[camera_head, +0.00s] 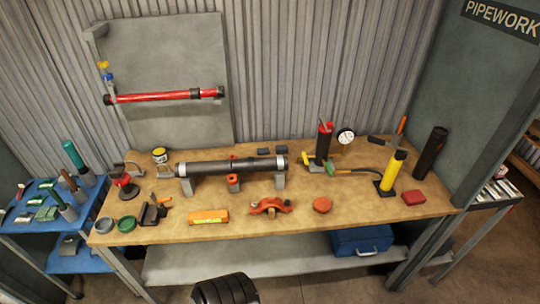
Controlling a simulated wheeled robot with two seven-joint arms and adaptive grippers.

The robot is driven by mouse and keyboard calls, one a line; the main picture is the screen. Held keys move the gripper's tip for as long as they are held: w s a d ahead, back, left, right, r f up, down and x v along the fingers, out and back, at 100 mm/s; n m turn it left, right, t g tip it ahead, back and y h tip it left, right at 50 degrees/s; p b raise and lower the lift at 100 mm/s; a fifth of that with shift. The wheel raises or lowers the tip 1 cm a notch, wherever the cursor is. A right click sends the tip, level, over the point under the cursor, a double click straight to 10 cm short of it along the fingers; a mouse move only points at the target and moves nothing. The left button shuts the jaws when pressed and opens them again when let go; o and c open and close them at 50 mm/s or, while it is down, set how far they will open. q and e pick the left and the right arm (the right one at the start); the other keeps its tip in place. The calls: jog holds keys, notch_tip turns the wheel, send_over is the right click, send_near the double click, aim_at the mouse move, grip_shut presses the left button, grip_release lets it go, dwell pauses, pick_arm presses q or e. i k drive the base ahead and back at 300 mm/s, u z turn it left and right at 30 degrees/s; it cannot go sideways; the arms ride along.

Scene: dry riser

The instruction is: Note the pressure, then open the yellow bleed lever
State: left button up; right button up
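A round white gauge (346,136) stands at the back right of the bench beside an upright red and black cylinder (324,145). Its reading is too small to make out. A small yellow part (103,65), possibly the bleed lever, sits above a blue part (108,77) near the left end of the red pipe (160,97) on the grey wall panel. I cannot tell its exact position. An upright yellow cylinder (394,170) with a hose also stands on the bench.
The wooden bench (350,207) carries a dark pipe (215,167) on supports, an orange level (208,217), an orange clamp (269,206) and other small items. A blue toolbox (361,240) sits below. A blue side table (30,232) stands left.

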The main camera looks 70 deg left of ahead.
aim_at(304, 154)
jog(key=u, duration=2.3)
jog(key=k, duration=0.6)
jog(key=z, duration=0.3)
jog(key=i, duration=0.45)
